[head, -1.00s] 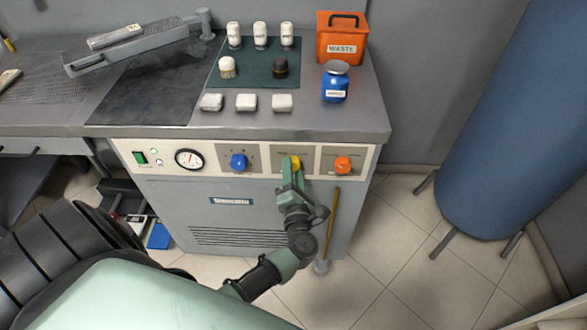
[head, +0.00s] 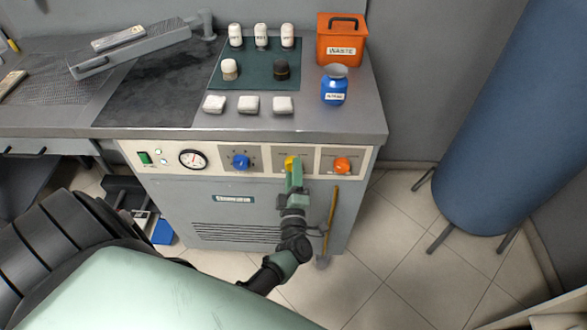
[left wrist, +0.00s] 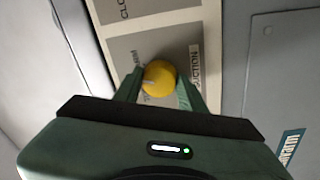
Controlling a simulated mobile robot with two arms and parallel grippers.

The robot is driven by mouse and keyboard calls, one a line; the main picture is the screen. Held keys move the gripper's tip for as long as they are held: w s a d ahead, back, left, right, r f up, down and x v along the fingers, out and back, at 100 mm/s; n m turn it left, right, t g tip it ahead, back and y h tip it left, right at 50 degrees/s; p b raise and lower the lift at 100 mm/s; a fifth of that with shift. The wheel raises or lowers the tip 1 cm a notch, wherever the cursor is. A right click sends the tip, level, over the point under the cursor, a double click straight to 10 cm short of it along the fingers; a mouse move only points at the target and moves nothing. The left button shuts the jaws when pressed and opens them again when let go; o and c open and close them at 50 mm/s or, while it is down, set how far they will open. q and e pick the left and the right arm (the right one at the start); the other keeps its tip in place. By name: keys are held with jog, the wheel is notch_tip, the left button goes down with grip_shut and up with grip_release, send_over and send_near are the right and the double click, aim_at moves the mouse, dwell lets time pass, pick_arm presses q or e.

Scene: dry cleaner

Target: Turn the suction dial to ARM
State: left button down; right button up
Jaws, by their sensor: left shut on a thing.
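The yellow suction dial (head: 290,164) is on the front panel, between the blue dial (head: 240,161) and the orange dial (head: 342,165). In the left wrist view the yellow dial (left wrist: 159,78) sits between the fingers, on a grey plate with the word SUCTION to its right and partly hidden lettering to its left. A light mark shows on the dial's left side. My left gripper (head: 293,172) is shut on the yellow dial, with a finger on each side of it in the left wrist view (left wrist: 160,90). My right gripper is not in view.
A pressure gauge (head: 193,159) and a green switch (head: 144,158) are on the same panel. Bottles, brushes, white blocks and an orange waste bin (head: 341,40) stand on the worktop above. A wooden-handled tool (head: 331,210) leans at the cabinet's right front.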

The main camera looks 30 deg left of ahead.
pick_arm(q)
jog(key=m+p, duration=0.1)
jog(key=m, duration=0.4)
jog(key=shift+s+f+h, duration=0.1)
jog(key=shift+h, duration=0.2)
jog(key=shift+m+p, duration=0.3)
jog(key=shift+m, duration=0.1)
jog(key=c, duration=0.8)
grip_release()
jog(key=shift+c, duration=0.2)
jog(key=b+v, duration=0.1)
jog(key=v, duration=0.6)
jog(key=shift+s, duration=0.35)
jog(key=shift+d+f, duration=0.15)
jog(key=shift+f, duration=0.05)
